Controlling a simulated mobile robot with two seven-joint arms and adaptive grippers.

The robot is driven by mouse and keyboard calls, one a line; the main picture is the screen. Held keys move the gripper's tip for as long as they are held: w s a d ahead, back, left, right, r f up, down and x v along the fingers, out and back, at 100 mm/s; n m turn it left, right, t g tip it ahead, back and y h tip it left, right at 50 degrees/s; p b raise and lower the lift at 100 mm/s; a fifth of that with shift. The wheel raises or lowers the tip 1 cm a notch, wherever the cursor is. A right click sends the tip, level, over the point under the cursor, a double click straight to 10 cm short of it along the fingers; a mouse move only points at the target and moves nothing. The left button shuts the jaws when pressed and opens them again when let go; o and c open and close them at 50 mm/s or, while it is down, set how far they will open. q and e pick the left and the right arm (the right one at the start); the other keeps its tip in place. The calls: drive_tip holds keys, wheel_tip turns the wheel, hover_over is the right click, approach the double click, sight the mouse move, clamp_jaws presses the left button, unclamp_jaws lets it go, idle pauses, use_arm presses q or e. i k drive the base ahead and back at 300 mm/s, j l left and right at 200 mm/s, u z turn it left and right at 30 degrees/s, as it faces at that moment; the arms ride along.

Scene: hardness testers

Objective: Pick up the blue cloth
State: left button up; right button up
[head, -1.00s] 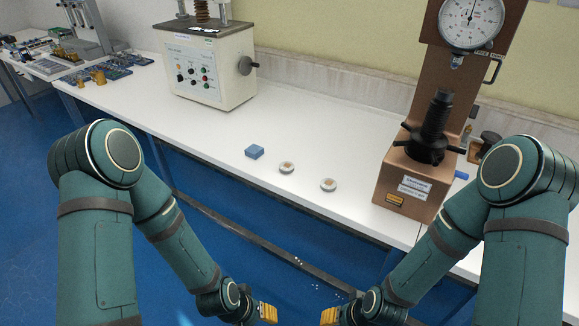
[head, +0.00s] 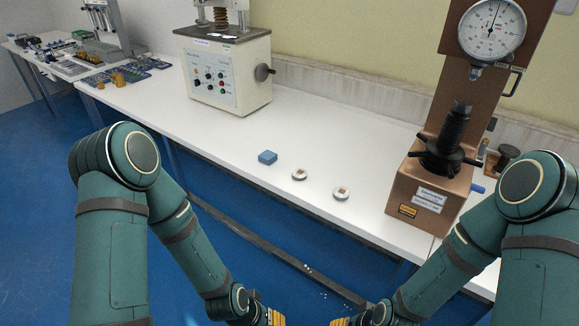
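The blue cloth (head: 267,157) is a small folded blue block-like piece lying on the white table, left of two small round discs. My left gripper (head: 276,318) is at the bottom edge of the head view, low in front of the table and well apart from the cloth. My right gripper (head: 340,322) is also at the bottom edge, to the right of the left one. Only the yellow finger parts of both show, cut off by the frame, so their opening is hidden.
Two round discs, one nearer the cloth (head: 300,174) and one further right (head: 341,193), lie on the white table (head: 215,135). A brown hardness tester (head: 425,190) stands right, a cream tester (head: 228,75) at the back left. Table around the cloth is clear.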

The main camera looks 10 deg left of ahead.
sight(268, 157)
drive_tip(key=i+j+z, duration=0.1)
drive_tip(key=z, duration=0.25)
drive_tip(key=j+z, duration=0.45)
drive_tip(key=z, duration=0.25)
drive_tip(key=j+z, duration=0.3)
drive_tip(key=j, duration=0.7)
